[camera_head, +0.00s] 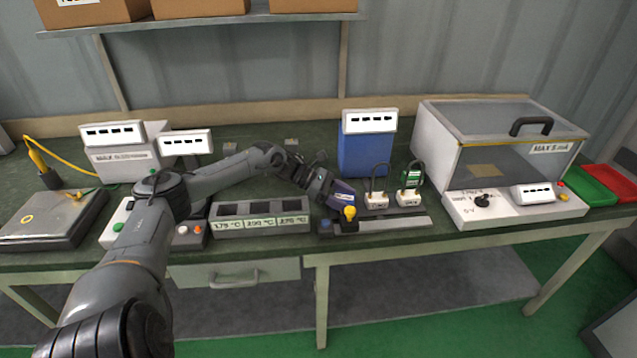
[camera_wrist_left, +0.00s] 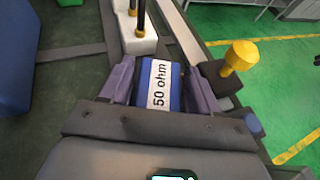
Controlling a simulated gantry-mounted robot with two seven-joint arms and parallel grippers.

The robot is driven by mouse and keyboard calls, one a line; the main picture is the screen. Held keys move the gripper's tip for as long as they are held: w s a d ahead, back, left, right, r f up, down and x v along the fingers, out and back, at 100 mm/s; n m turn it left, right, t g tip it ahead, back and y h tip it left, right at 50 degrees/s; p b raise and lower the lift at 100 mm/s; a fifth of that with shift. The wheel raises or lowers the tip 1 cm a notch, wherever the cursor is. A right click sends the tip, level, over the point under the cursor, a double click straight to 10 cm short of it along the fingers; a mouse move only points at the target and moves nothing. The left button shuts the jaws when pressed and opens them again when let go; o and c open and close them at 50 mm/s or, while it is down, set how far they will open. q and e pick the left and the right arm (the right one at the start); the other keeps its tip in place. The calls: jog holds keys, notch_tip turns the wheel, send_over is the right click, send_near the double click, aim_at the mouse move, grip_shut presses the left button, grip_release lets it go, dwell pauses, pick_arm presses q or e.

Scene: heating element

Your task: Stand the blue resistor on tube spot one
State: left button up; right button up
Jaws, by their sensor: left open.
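My left gripper (camera_head: 340,193) reaches down over the right-centre of the bench. In the left wrist view, its two purple fingers (camera_wrist_left: 160,90) stand open on either side of the blue resistor (camera_wrist_left: 174,92). The resistor's white label reads "50 ohm". A small gap shows beside the resistor, and its lower end is hidden. In the head view the gripper largely covers it. I cannot tell which place is tube spot one. My right gripper is not in view.
A yellow knob (camera_head: 349,213) on a dark block stands close to the gripper. White corded blocks (camera_head: 377,201) (camera_head: 409,198) stand just right, with a blue box (camera_head: 367,152) behind. A clear-lidded case (camera_head: 500,140) stands right.

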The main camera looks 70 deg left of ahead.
pick_arm(q)
jog(key=p+v, duration=0.6)
jog(key=v, duration=0.4)
jog(key=shift+r, duration=0.25)
jog(key=shift+s+a+p, duration=0.3)
jog(key=shift+s+p, duration=0.1)
jog(key=shift+p, duration=0.1)
jog(key=shift+r, duration=0.1)
